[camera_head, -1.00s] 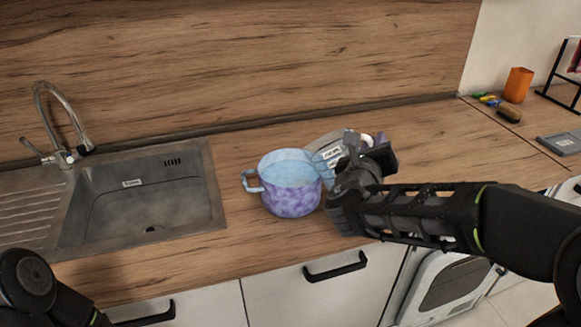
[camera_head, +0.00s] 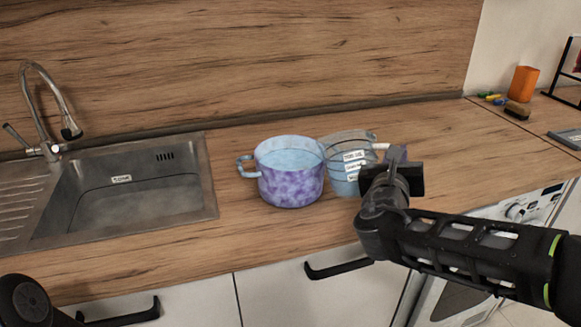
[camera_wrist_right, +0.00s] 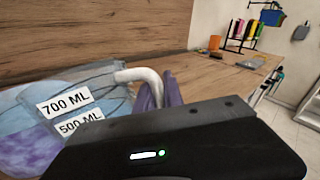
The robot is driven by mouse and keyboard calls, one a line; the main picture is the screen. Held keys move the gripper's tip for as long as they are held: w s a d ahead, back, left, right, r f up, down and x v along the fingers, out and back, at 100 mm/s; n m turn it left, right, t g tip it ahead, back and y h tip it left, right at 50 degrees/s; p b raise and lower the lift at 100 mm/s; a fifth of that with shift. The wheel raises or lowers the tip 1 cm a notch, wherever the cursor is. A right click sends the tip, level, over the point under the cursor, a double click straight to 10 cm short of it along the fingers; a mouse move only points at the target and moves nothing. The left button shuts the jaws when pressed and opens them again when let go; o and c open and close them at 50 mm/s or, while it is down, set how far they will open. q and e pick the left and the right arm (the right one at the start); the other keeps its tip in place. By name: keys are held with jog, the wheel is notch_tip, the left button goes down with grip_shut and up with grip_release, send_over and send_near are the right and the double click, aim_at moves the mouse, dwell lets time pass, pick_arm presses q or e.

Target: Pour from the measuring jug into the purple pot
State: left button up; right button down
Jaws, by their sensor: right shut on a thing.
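The purple pot (camera_head: 290,187), mottled purple and white with a pale blue inside and a handle at its left, stands upright on the counter. The clear measuring jug (camera_head: 343,185) stands close at its right, looking upright, with white labels; the wrist view shows "700 ML" and "500 ML" on the jug (camera_wrist_right: 105,78). I cannot tell whether its base touches the counter. My right gripper (camera_head: 390,152) is shut on the jug's white handle (camera_wrist_right: 142,74), its purple fingers (camera_wrist_right: 164,90) around it. My left gripper is out of view; only part of my left arm shows.
The sink (camera_head: 130,195) and tap (camera_head: 45,115) are to the left. An orange cup (camera_head: 523,84), a brush (camera_head: 517,111) and small coloured items lie at the far right. The counter (camera_head: 450,150) between them and the jug is clear.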

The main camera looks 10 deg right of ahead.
jog(key=shift+s+d+f+m+t+b, duration=0.1)
jog(key=shift+s+d+f+m+b, duration=0.25)
jog(key=shift+f+b, duration=1.1)
jog(key=shift+s+d+f+m+t+b, duration=0.15)
jog(key=shift+f+m+b, duration=0.55)
jog(key=shift+b, duration=1.3)
jog(key=shift+s+d+f+m+t+b, duration=0.1)
jog(key=shift+s+d+f+m+b, duration=0.2)
jog(key=shift+f+b, duration=1.2)
jog(key=shift+r+m+b, duration=0.2)
jog(key=shift+m+b, duration=0.15)
jog(key=shift+b, duration=0.45)
jog(key=shift+d, duration=0.1)
